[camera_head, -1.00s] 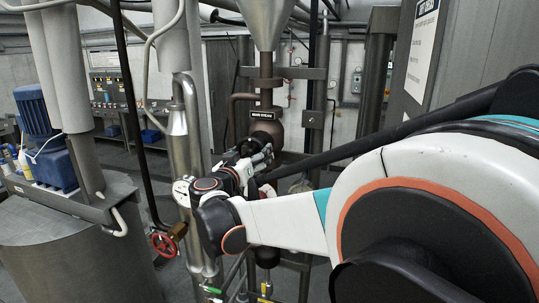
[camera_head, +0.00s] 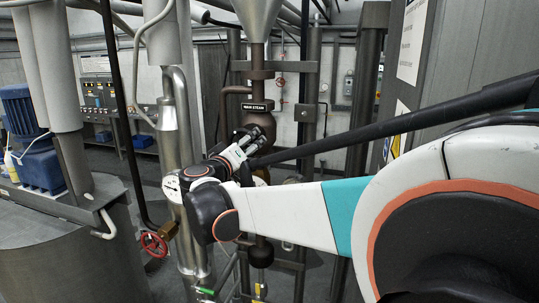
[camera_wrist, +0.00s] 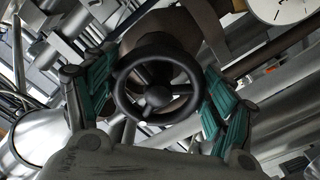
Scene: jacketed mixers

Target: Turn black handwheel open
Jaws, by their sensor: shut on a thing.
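The black handwheel (camera_wrist: 157,92) is a round spoked wheel with a central hub, in the middle of the wrist view. My gripper (camera_wrist: 157,100) has its teal-padded fingers on the left and right sides of the wheel's rim, shut on it. In the head view my gripper (camera_head: 253,142) reaches the brown valve body (camera_head: 262,125) below the "MAIN STEAM" label (camera_head: 254,107). The wheel itself is hidden there behind my gripper.
A red handwheel (camera_head: 153,244) sits on a pipe at lower left. A pressure gauge (camera_head: 172,188) is on the steel pipe just left of my wrist. A thick black diagonal pipe (camera_head: 400,126) passes close above my arm. A blue motor (camera_head: 30,140) stands at far left.

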